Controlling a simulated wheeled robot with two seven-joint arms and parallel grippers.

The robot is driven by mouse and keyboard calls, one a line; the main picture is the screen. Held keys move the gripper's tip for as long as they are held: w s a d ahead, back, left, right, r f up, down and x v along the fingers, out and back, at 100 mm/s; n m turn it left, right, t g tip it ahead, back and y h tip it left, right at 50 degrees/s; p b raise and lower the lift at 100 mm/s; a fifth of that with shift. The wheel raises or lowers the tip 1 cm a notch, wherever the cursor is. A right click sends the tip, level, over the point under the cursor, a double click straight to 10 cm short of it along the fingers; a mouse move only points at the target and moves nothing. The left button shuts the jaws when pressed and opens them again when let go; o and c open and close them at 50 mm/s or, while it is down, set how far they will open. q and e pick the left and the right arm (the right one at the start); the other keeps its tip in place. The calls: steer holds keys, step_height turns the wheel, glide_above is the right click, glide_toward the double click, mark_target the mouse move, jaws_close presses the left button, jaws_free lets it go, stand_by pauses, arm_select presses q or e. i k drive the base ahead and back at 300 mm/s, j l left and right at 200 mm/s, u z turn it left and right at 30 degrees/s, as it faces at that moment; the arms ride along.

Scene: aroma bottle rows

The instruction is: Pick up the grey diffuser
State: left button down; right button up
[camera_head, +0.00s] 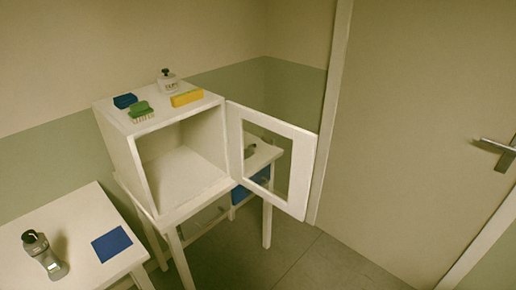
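A grey bottle (45,258) with a black cap, which looks like the grey diffuser, stands upright on the white table at the lower left. A paler bottle (168,83) with a dark cap stands on top of the white cabinet. A small dark thing (250,150) shows through the cabinet door's opening, too small to make out. Neither of my grippers is in view.
The white cabinet (122,145) is empty inside, with its framed door (310,165) swung open to the right. A blue box (125,100), green brush (141,111) and yellow box (187,97) lie on top. A blue mat (112,243) lies right of the grey bottle.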

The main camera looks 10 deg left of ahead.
mark_target(41, 250)
steer(key=i+l+u, duration=0.1)
steer(key=u, duration=0.3)
steer(key=l+u, duration=0.1)
steer(key=u, duration=0.25)
steer(key=i+l+u, duration=0.15)
steer(key=u, duration=0.25)
steer(key=l+u, duration=0.15)
steer(key=u, duration=0.2)
steer(key=l+u, duration=0.25)
steer(key=l, duration=0.6)
steer(key=l+u, duration=0.25)
steer(key=l, duration=0.65)
steer(key=l+u, duration=0.3)
steer(key=l, duration=0.55)
steer(key=k+l, duration=0.1)
steer(key=l, duration=0.55)
